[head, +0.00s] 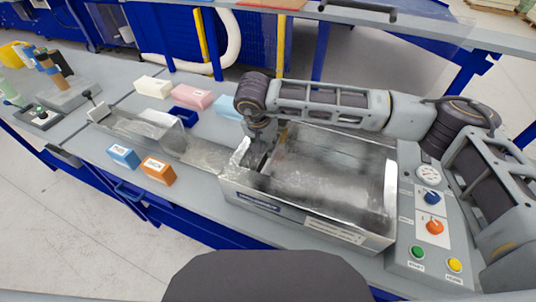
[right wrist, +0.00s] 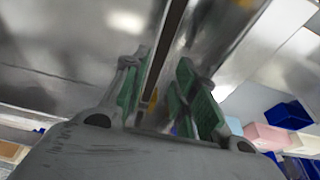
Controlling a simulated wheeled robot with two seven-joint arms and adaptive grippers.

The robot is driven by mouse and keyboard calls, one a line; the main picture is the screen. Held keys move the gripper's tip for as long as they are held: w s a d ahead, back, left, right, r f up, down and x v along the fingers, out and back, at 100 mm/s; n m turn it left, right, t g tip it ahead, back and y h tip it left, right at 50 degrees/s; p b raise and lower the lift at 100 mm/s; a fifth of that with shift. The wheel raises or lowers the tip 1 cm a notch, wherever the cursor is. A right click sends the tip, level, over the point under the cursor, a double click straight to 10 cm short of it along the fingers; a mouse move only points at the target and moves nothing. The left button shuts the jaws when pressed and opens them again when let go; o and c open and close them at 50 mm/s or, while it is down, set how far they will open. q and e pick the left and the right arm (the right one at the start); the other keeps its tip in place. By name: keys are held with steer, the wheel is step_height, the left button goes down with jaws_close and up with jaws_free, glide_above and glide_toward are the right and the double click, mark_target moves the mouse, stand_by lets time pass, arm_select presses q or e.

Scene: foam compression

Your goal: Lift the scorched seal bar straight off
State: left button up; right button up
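The seal bar (right wrist: 168,48) shows in the right wrist view as a long, narrow dark strip with a bright metal edge. It runs between the two green-padded fingers of my right gripper (right wrist: 160,78). The fingers are apart, one on each side of the strip, and I see no clear contact. In the head view my right gripper (head: 260,142) points down at the left end of an open metal chamber (head: 311,221). There it hides most of the bar. Scorch marks cannot be made out. My left gripper is not in view.
A control panel (head: 432,222) with knobs and buttons stands right of the chamber. Chamber walls stand close around the right gripper.

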steer(key=shift+f, duration=0.15)
steer(key=shift+p+x, duration=0.45)
steer(key=shift+x, duration=0.3)
steer(key=shift+p+x, duration=0.45)
steer(key=shift+x, duration=1.35)
steer(key=shift+w+d, duration=0.2)
jaws_close()
